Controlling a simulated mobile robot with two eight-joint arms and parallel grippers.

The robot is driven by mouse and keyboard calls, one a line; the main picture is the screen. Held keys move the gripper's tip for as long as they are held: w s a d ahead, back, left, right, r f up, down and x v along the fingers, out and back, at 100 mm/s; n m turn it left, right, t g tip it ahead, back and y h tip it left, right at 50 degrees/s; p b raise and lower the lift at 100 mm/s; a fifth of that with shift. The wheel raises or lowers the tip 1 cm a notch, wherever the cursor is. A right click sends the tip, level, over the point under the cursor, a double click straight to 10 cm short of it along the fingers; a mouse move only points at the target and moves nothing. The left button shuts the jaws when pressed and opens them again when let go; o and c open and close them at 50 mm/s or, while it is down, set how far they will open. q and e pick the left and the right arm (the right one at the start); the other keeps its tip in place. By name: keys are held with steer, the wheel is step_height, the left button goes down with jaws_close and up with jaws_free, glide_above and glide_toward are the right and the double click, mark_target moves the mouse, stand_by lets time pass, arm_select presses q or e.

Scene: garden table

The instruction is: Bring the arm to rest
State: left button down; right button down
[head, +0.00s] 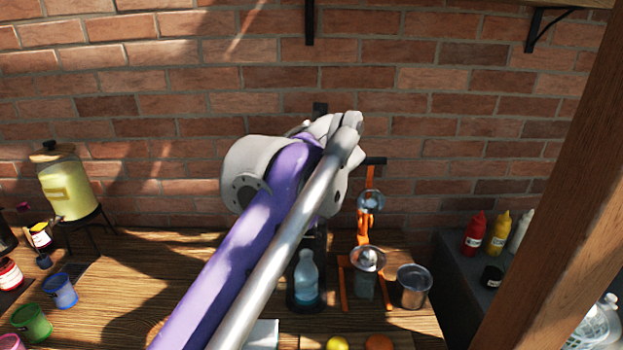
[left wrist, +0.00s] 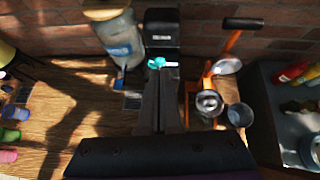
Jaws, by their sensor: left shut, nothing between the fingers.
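My left arm (head: 235,255), purple with a grey wrist, reaches up from the bottom of the head view towards the brick wall. Its wrist hides my left gripper there. In the left wrist view the left gripper (left wrist: 160,80) shows as two dark fingers side by side, shut and empty. The fingers point towards a black appliance (left wrist: 161,22) with a teal piece (left wrist: 160,63) on its front. Whether they touch the teal piece I cannot tell. My right gripper is in neither view.
A bluish bottle (head: 306,278) stands at the black appliance's base. An orange press (head: 362,228) and a metal cup (head: 413,286) are to its right. A glass dispenser (head: 67,185) and paint pots are on the left. A wooden post (head: 550,190) rises on the right.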

arm_select(q)
steer(key=shift+w+f, duration=0.1)
steer(key=s+a+f+n+g, duration=0.1)
steer(key=s+a+f+n, duration=0.3)
steer(key=s+f+n, duration=0.5)
steer(key=s+a+f+n+g+h, duration=0.1)
steer(key=s+a+f+n+g, duration=0.1)
steer(key=s+a+f+n, duration=0.3)
steer(key=s+a+f+n+g+h, duration=0.1)
steer(key=s+a+f+n, duration=0.3)
steer(key=s+f+n, duration=1)
step_height(320, 180, down, 7)
steer(key=shift+a+f+n+g, duration=0.1)
steer(key=shift+n+g, duration=0.1)
steer(key=shift+n, duration=1.25)
steer(key=shift+a+n+g, duration=0.1)
steer(key=shift+n+g, duration=0.1)
steer(key=shift+n, duration=1.25)
